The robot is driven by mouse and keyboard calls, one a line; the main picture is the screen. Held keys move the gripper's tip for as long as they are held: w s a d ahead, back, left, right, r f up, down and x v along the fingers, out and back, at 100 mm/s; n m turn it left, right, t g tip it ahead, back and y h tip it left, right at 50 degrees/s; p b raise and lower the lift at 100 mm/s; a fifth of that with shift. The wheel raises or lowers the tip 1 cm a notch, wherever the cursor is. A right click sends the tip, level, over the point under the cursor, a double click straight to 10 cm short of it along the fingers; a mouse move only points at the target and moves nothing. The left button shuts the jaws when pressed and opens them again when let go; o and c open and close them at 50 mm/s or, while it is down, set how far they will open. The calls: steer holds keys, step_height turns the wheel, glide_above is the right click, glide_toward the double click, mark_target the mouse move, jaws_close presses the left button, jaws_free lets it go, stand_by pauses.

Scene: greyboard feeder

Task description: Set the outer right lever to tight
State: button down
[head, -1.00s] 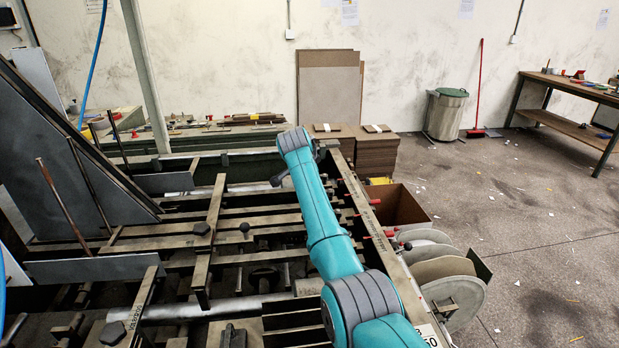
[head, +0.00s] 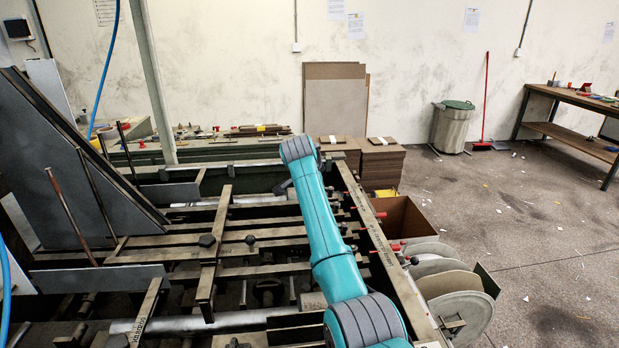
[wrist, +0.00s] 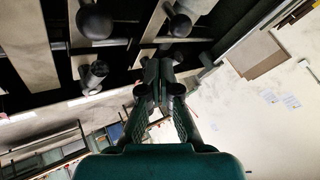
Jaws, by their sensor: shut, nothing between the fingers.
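My gripper (wrist: 160,85) is shut and empty in the wrist view, its fingertips close together near dark round knobs on short stems. One knob (wrist: 95,22) is at the upper left, another (wrist: 180,25) is above the fingertips, and a third stem end (wrist: 97,70) is at the left. I see no clear contact with any of them. In the head view, red-tipped levers (head: 380,215) stick out along the machine's right rail (head: 375,245). My arm covers part of that area and hides the fingers. I cannot tell which is the outer right lever or its setting.
The feeder's bars and a black ball knob (head: 250,239) lie left of my arm. An open brown box (head: 405,218) and round discs (head: 455,312) stand right of the rail. Board stacks (head: 381,160) are behind. The floor at the right is mostly clear.

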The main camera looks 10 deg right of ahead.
steer(key=v, duration=0.9)
steer(key=shift+s+r, duration=0.15)
steer(key=shift+s, duration=0.05)
